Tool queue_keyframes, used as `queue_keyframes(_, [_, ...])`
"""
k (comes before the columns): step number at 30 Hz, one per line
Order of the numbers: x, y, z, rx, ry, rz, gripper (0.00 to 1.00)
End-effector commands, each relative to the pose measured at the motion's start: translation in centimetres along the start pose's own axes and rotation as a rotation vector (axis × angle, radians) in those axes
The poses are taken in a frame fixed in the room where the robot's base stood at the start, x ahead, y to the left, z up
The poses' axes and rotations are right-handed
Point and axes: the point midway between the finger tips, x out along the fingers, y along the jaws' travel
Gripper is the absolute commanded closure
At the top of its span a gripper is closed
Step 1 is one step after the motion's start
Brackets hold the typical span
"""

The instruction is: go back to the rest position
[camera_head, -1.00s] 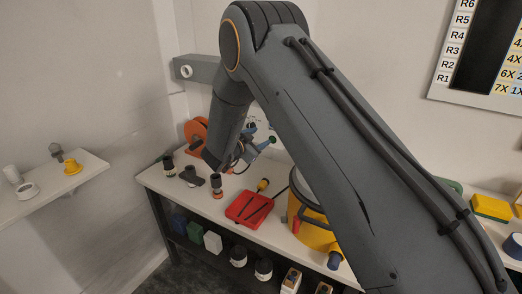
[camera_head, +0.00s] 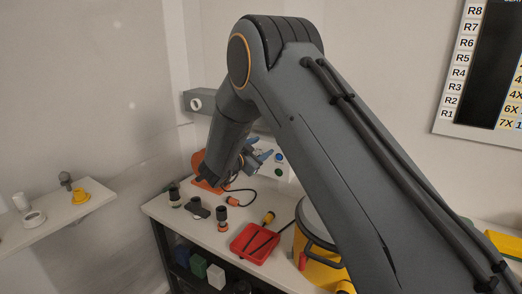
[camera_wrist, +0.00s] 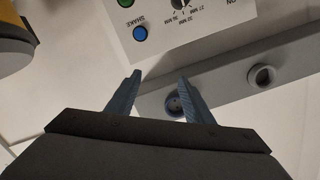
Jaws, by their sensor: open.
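My gripper (camera_head: 262,158) is at the end of my raised, bent arm, above the back of the bench (camera_head: 190,224). In the wrist view its two blue-grey fingers (camera_wrist: 160,78) are spread apart with nothing between them. A white control panel (camera_wrist: 205,18) with a dial, a blue button (camera_wrist: 140,33) marked SHAKE and a green button lies beyond the fingertips. I see no contact with it.
The bench holds an orange device (camera_head: 200,167), several small dark-topped pieces, a red tray (camera_head: 250,246) and a yellow drum (camera_head: 316,268) partly behind my arm. A small shelf (camera_head: 50,222) is at left. A grey wall rail (camera_wrist: 225,75) runs behind the fingers.

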Motion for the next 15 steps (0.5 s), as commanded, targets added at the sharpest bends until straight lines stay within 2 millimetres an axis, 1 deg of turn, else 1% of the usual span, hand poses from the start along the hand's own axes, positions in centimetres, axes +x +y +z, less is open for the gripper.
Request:
queue_keyframes(5, [0.3,-0.1,-0.3,-0.006,-0.021,-0.013,0.53])
queue_keyframes(8, [0.8,0.1,-1.0,-0.031,-0.094,-0.053,0.53])
queue_keyframes(10, [1.0,0.4,-1.7,-0.065,-0.179,-0.097,0.53])
queue_keyframes(13, [0.3,1.9,-2.4,-0.138,-0.337,-0.161,0.53])
queue_keyframes(14, [-0.2,2.6,-2.5,-0.164,-0.386,-0.179,0.53])
queue_keyframes(15, [-1.0,3.7,-2.6,-0.199,-0.452,-0.198,0.53])
